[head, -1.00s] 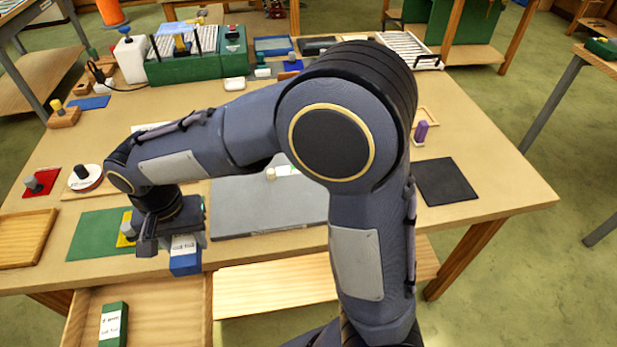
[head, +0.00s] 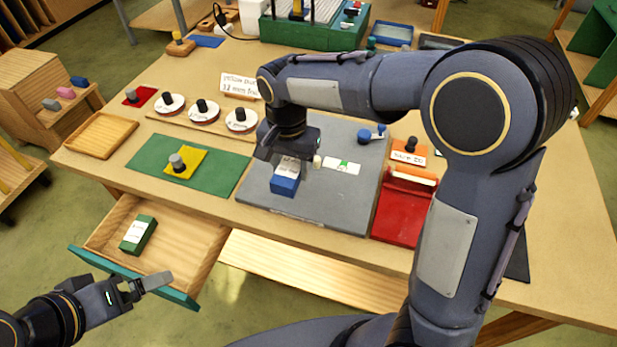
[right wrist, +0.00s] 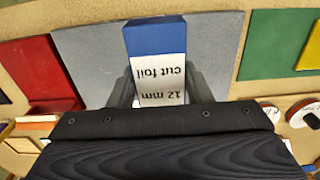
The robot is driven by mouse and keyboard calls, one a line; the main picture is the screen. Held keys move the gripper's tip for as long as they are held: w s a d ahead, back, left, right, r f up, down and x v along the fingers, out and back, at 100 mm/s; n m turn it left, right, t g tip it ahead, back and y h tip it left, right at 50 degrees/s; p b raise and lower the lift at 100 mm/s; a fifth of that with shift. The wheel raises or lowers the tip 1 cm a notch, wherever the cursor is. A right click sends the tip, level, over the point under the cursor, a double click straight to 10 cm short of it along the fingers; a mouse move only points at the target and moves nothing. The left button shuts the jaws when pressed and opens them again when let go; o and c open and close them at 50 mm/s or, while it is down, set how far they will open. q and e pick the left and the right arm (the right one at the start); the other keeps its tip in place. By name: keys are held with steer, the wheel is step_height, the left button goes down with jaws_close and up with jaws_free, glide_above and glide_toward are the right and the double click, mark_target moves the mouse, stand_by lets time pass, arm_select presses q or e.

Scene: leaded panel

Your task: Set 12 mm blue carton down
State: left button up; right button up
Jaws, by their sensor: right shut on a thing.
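A green carton (head: 138,234) lies in the open drawer (head: 182,243). A green mat (head: 217,176) with a yellow piece (head: 187,163) is left of the board. A red tray (head: 401,213) is on its right. A white strip (head: 342,166) and blue tool (head: 371,134) lie on the board.

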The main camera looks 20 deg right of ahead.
glide_above(307, 190)
step_height(307, 190, down, 5)
steer(key=shift+s+a, duration=0.1)
steer(key=shift+a, duration=0.05)
steer(key=f, duration=0.2)
steer(key=shift+d+f+p, duration=0.2)
steer(key=shift+f+p, duration=0.1)
steer(key=shift+p, duration=0.05)
steer(key=shift+f, duration=0.5)
steer(key=shift+f, duration=0.2)
steer(key=o, duration=1)
steer(key=shift+r, duration=0.1)
